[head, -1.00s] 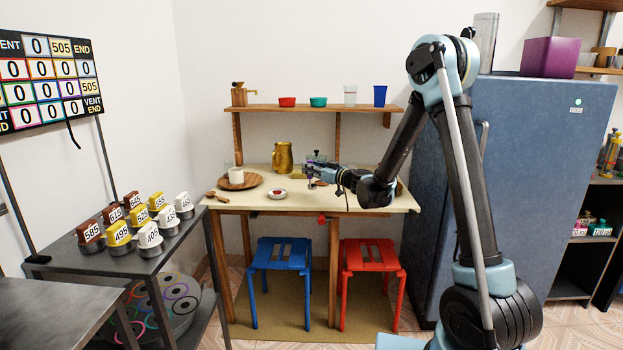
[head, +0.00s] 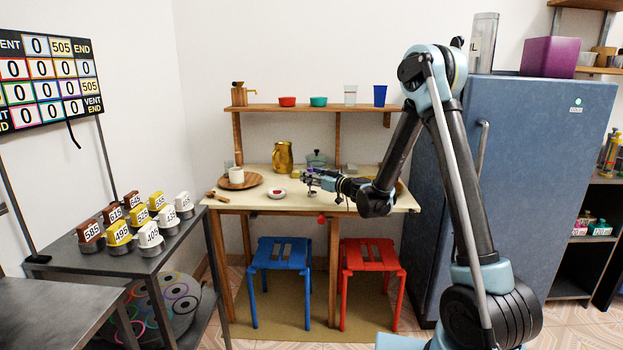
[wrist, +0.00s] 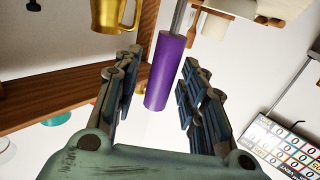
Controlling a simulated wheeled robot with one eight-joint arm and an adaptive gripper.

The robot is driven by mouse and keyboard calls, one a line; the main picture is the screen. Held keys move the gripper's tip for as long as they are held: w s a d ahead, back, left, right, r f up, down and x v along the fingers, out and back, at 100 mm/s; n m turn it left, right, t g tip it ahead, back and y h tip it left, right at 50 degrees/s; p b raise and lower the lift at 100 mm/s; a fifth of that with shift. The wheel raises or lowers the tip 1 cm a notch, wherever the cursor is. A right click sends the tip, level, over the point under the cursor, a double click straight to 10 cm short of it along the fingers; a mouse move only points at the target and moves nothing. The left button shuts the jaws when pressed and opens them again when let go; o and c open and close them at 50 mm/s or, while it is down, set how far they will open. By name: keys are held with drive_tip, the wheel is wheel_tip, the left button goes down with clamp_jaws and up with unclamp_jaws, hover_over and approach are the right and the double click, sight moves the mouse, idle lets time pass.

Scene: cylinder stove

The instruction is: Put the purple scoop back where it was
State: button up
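The purple scoop shows in the wrist view as a purple cylindrical handle (wrist: 167,72) with a grey metal shaft running out of the top of the picture. Its scoop end is not in view. My gripper (wrist: 158,85) has its two fingers spread, one on each side of the handle. A gap shows between the left finger and the handle; the right finger is nearer. In the head view my gripper (head: 308,182) is over the wooden table (head: 295,206), right of a small white dish with red contents (head: 276,193). The scoop is too small to make out there.
A wooden plate (head: 250,187) with a white mug (head: 236,174) stands at the left of the table. A gold pitcher (head: 283,157) and a lidded pot (head: 316,160) stand behind my gripper. A shelf (head: 330,108) hangs above; the fridge (head: 540,170) stands at the right.

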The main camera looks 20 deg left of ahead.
drive_tip(key=s+d+r+m+g+h, duration=0.1)
drive_tip(key=s+d+h, duration=0.2)
drive_tip(key=s+d, duration=0.75)
drive_tip(key=s+d+r+m+g+h, duration=0.15)
drive_tip(key=s+d, duration=0.45)
drive_tip(key=d, duration=0.9)
drive_tip(key=s+d+f+m+g+h, duration=0.1)
drive_tip(key=s+d+f+m+h, duration=0.2)
drive_tip(key=s+d, duration=0.5)
drive_tip(key=s+d+f+m+g+h, duration=0.1)
drive_tip(key=s+d+f+m+h, duration=0.2)
drive_tip(key=s+d, duration=0.5)
drive_tip(key=s+d+f+m+g+h, duration=0.1)
drive_tip(key=s+d+f+m+h, duration=0.3)
drive_tip(key=s+d, duration=0.4)
drive_tip(key=shift+s+d+f+h, duration=0.2)
drive_tip(key=shift+d+h, duration=0.55)
drive_tip(key=shift+d, duration=0.35)
drive_tip(key=shift+g, duration=0.25)
